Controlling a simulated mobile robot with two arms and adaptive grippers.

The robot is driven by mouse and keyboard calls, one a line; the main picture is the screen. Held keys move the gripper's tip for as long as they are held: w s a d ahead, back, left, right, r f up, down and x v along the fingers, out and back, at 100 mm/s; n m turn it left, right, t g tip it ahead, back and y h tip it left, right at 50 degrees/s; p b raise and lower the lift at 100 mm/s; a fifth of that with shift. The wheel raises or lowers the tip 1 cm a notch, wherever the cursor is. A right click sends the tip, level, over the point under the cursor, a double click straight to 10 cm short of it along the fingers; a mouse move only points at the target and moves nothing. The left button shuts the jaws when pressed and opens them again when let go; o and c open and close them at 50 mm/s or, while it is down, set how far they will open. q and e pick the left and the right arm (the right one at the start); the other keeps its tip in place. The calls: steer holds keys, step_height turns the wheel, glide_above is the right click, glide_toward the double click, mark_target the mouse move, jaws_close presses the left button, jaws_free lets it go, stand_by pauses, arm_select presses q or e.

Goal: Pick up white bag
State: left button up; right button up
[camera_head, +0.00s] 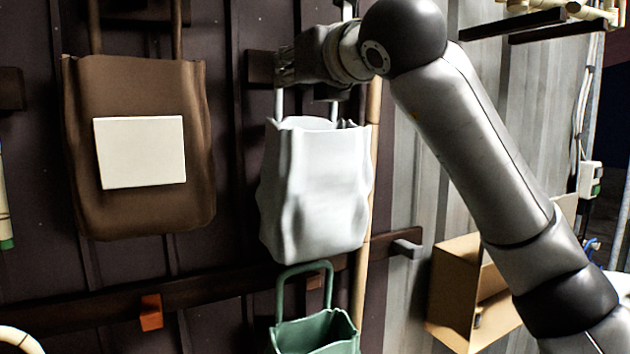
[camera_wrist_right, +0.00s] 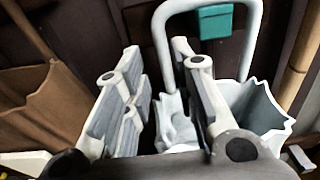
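The white bag (camera_head: 315,190) hangs upright on the dark wall in the middle of the head view. In the right wrist view its open top (camera_wrist_right: 262,108) and its looped handle (camera_wrist_right: 251,45) show, with a teal peg (camera_wrist_right: 215,22) inside the top of the loop. My right gripper (camera_head: 288,68) is at the handle, above the bag's mouth, and hides part of the handle in the head view. In the wrist view its two fingers (camera_wrist_right: 156,58) are apart, with one side of the handle appearing between them. Contact cannot be told. My left gripper is not in view.
A brown bag (camera_head: 85,190) with a white label (camera_head: 140,152) hangs to the left. A green bag (camera_head: 315,335) hangs just below the white one. A wooden rail (camera_head: 80,312) with pegs crosses the wall. A cardboard box (camera_head: 455,290) is at the right.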

steer(key=p+x, duration=0.4)
steer(key=x, duration=0.2)
steer(key=shift+w, duration=0.2)
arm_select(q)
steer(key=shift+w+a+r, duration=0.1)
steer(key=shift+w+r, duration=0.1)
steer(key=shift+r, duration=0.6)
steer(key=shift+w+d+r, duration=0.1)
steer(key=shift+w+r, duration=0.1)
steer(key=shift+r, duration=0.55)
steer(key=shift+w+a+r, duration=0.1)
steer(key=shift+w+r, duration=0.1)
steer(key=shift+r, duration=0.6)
arm_select(e)
steer(key=shift+f, duration=0.1)
jaws_close()
